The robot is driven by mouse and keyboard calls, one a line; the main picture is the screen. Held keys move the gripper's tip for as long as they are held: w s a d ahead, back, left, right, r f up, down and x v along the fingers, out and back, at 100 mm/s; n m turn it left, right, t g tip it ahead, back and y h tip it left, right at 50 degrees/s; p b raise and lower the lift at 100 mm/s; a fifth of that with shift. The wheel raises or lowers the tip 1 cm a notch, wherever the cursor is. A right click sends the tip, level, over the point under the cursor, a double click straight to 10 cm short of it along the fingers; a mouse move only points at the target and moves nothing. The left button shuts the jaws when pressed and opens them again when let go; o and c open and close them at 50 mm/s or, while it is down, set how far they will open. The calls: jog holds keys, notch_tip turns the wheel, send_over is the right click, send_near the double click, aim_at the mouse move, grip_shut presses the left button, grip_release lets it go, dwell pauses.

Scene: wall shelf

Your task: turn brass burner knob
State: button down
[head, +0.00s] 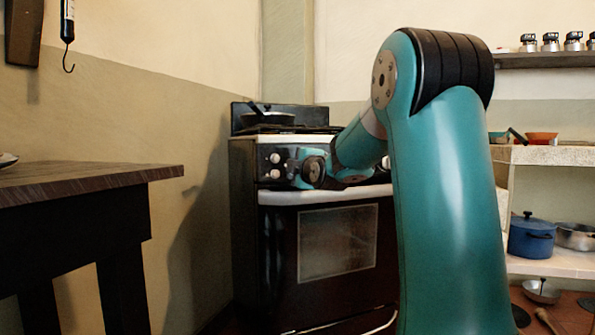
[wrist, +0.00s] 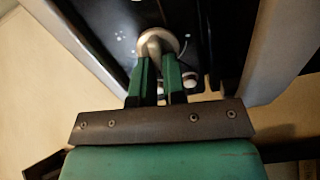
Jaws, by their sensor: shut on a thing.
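The stove (head: 330,240) stands in the corner with its control panel facing me. Two pale knobs show on the panel's left part in the head view, an upper knob (head: 275,158) and a lower knob (head: 275,174). In the wrist view, my gripper (wrist: 157,68) has its two green fingers closed on a pale metallic burner knob (wrist: 157,42) with a round base. Its colour looks more silvery beige than brass. In the head view my gripper (head: 293,168) is at the panel, just right of the two visible knobs, and hides the held knob.
Another white knob (wrist: 190,81) sits close beside my fingers. A pan (head: 268,118) is on the stovetop. The oven's pale front ledge (head: 320,196) runs just below the panel. A dark wooden table (head: 90,178) is at the left, and a shelf with pots (head: 531,236) at the right.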

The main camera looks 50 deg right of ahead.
dwell(0.3)
jog(key=c, duration=1.2)
grip_release()
jog(key=shift+p+v, duration=0.8)
jog(key=shift+v, duration=7.95)
jog(key=shift+d, duration=0.1)
grip_shut()
